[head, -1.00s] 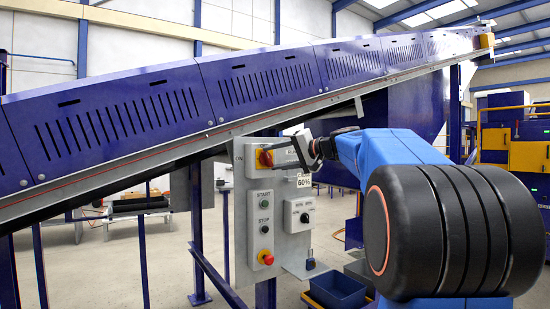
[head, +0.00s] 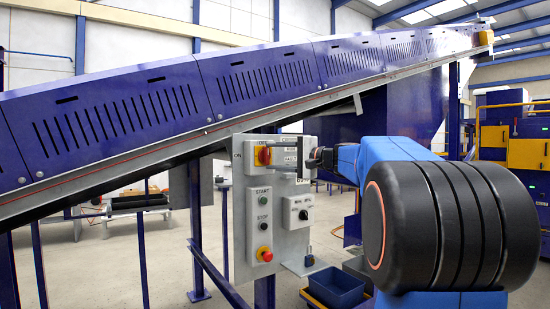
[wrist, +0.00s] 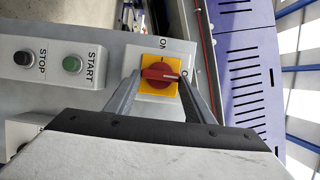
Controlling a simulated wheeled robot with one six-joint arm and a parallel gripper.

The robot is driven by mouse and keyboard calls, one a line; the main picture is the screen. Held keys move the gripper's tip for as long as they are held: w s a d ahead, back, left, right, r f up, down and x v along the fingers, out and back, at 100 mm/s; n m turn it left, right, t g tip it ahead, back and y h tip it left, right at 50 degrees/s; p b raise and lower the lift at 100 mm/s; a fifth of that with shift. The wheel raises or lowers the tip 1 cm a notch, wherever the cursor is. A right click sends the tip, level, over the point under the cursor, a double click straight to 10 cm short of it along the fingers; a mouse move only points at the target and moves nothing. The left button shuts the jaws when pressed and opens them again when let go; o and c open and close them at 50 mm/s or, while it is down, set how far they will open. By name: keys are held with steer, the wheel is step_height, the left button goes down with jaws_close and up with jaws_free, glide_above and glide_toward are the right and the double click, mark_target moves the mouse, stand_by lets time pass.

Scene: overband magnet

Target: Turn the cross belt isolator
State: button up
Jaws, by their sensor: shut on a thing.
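The cross belt isolator is a red rotary handle on a yellow plate (head: 262,156), on a box at the top of the grey control panel (head: 240,215). The fingers partly cover the lettering around the plate.
Below the isolator are a green start button (head: 264,199), a black stop button (head: 263,226) and a red emergency stop (head: 264,254). A selector box (head: 298,212) sits to their right. The inclined blue conveyor (head: 160,110) runs close above the panel. A blue bin (head: 336,288) stands low behind.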

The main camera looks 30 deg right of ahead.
steer(key=o, duration=1.1)
steer(key=shift+c, duration=0.2)
steer(key=v, duration=1.7)
steer(key=shift+s+d, duration=0.15)
steer(key=shift+s, duration=0.05)
steer(key=shift+f, duration=0.1)
